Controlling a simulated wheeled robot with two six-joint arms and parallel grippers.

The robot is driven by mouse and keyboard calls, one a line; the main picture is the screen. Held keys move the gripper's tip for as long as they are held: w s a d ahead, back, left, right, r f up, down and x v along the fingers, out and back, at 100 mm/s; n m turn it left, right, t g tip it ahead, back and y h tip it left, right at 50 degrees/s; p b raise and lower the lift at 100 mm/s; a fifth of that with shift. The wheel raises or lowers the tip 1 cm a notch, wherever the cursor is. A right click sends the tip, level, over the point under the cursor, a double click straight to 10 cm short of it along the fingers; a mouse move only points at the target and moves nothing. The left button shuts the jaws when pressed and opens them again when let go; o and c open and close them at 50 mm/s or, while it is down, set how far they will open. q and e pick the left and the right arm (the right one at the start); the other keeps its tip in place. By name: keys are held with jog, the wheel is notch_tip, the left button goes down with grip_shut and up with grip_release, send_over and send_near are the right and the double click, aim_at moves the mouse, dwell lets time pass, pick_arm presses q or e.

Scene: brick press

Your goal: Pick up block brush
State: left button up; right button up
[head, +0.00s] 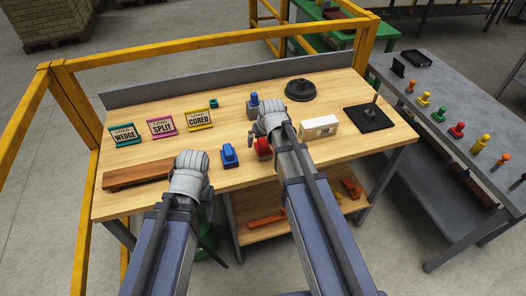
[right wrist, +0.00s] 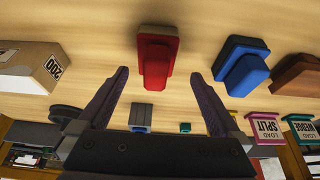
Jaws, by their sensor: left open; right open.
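A red block-shaped piece with a raised grip (right wrist: 157,58) lies on the wooden bench; in the head view it is partly hidden (head: 263,149) by my right gripper. A similar blue piece (head: 229,155) with a darker base lies left of it and also shows in the right wrist view (right wrist: 241,66). I cannot tell for certain which one is the block brush. My right gripper (right wrist: 158,76) is open and empty, its fingers on either side of the red piece in view, apparently not touching it. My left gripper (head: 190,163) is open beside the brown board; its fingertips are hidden.
The brown board (head: 134,175) lies at the bench's left front. Sign cards (head: 162,126) stand behind it. A white box (head: 319,127), a black plate with a post (head: 369,118), a black round base (head: 300,90) and a blue-grey piece (head: 253,107) stand around my right gripper.

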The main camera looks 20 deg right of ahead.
aim_at(262, 144)
jog(key=shift+d+b+x, duration=0.15)
jog(key=shift+b+x, duration=1.05)
jog(key=shift+x, duration=0.3)
jog(key=shift+d+b+x, duration=0.15)
jog(key=shift+b+x, duration=1)
jog(key=shift+x, duration=0.35)
jog(key=shift+w+r, duration=0.15)
jog(key=shift+w, duration=0.05)
jog(key=shift+c, duration=0.2)
jog(key=c, duration=1.4)
jog(key=shift+r, duration=0.1)
notch_tip(262, 144, up, 10)
jog(key=p, duration=1)
